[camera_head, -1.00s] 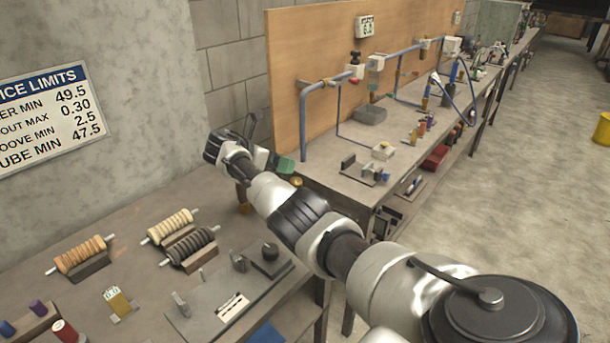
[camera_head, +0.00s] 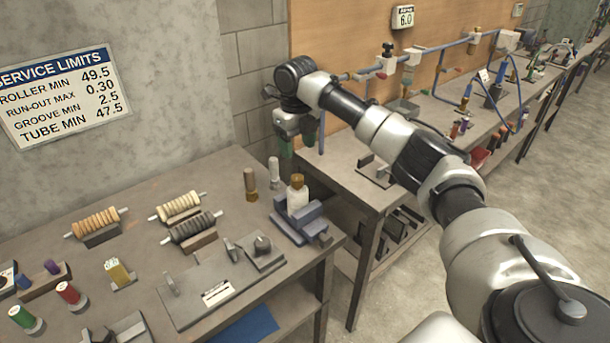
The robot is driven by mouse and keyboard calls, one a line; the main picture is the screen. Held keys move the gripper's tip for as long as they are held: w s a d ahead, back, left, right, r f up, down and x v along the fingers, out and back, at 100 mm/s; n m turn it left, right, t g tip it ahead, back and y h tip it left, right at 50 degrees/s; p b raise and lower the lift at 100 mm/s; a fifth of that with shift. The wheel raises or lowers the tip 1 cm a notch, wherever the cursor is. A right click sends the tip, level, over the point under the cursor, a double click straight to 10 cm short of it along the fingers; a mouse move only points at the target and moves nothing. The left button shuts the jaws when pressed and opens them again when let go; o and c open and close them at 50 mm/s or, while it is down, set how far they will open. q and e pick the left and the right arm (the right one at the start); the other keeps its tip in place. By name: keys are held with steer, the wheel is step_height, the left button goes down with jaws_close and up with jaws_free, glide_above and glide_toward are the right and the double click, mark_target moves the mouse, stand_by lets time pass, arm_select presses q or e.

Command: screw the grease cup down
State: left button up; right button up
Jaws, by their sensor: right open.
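A pale, upright fitting (camera_head: 298,201) with a brass-coloured cap (camera_head: 297,181) stands in a blue-grey vise (camera_head: 287,227) at the right end of the near bench. The cap looks like the grease cup; I cannot tell how far down it sits on its thread. My right gripper (camera_head: 298,146) points down above and behind the vise, apart from the cap. It has green fingertips, is open and seems empty. My left gripper is not in view.
A brown-and-brass piece (camera_head: 250,186) and a pale cylinder (camera_head: 274,172) stand left of the vise. Ribbed rollers (camera_head: 192,228) lie on cradles farther left. A grey fixture plate (camera_head: 215,290) lies in front. A second bench (camera_head: 345,178) with blue piping is behind.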

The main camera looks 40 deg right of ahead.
mark_target(297, 177)
step_height(297, 177, down, 9)
steer(key=shift+f+p, duration=0.2)
steer(key=shift+p, duration=1)
steer(key=shift+w+a+f, duration=0.1)
steer(key=shift+f, duration=0.45)
steer(key=shift+c, duration=1.1)
steer(key=c, duration=0.7)
